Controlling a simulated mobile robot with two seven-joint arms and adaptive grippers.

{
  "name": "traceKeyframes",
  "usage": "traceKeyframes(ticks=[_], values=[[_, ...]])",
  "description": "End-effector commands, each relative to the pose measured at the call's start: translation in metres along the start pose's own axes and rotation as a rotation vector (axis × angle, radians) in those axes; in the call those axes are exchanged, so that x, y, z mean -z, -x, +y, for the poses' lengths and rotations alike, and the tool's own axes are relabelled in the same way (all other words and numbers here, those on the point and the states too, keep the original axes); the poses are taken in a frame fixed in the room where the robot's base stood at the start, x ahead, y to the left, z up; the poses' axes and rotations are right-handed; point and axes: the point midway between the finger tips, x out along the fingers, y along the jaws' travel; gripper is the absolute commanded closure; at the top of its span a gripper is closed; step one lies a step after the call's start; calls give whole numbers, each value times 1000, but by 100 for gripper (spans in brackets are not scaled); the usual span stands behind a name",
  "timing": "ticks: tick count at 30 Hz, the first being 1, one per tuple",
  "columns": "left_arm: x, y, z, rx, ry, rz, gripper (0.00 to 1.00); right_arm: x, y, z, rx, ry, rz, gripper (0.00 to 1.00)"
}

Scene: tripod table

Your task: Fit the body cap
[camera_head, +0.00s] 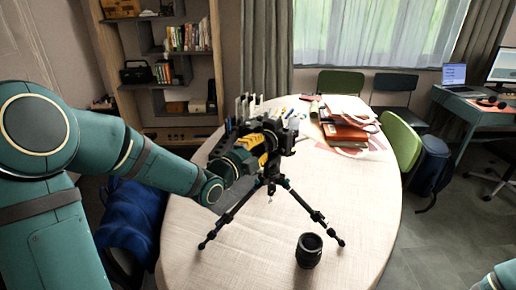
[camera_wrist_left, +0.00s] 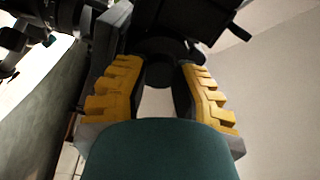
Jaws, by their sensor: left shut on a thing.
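A dark camera (camera_head: 287,132) sits on top of a black tripod (camera_head: 300,205) standing on the table (camera_head: 350,215). My left gripper (camera_head: 264,150), with yellow-padded fingers, is at the left side of the camera. In the left wrist view its fingers (camera_wrist_left: 160,68) are shut on a small dark round piece, the body cap (camera_wrist_left: 159,75). The dark camera (camera_wrist_left: 180,20) is right behind the cap in that view. I cannot tell whether the cap touches the camera. In the head view my gripper hides the cap. My right gripper is out of view.
A black lens (camera_head: 309,251) stands upright near the table's front edge, beside a tripod leg. Red books and papers (camera_head: 346,122) lie at the back right. Chairs (camera_head: 401,138) stand around the table. The right part of the tabletop is clear.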

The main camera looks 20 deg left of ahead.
Motion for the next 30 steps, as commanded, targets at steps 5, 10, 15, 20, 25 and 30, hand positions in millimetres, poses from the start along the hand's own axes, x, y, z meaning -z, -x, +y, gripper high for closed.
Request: traceKeyframes(ticks=[5, 10, 15, 20, 25, 30], values=[[0, -2, 0, 0, 0, 0, 100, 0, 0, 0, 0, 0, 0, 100], [0, -4, 0, 1, 0, 0, 100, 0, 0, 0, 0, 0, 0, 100], [0, -6, 0, 0, 0, 0, 100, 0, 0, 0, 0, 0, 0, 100], [0, -8, 0, 0, 0, 0, 100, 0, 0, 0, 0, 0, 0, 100], [0, -9, 0, 0, 0, 0, 100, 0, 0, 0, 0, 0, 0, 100], [0, -9, 0, 0, 0, 1, 100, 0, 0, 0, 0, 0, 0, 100]])
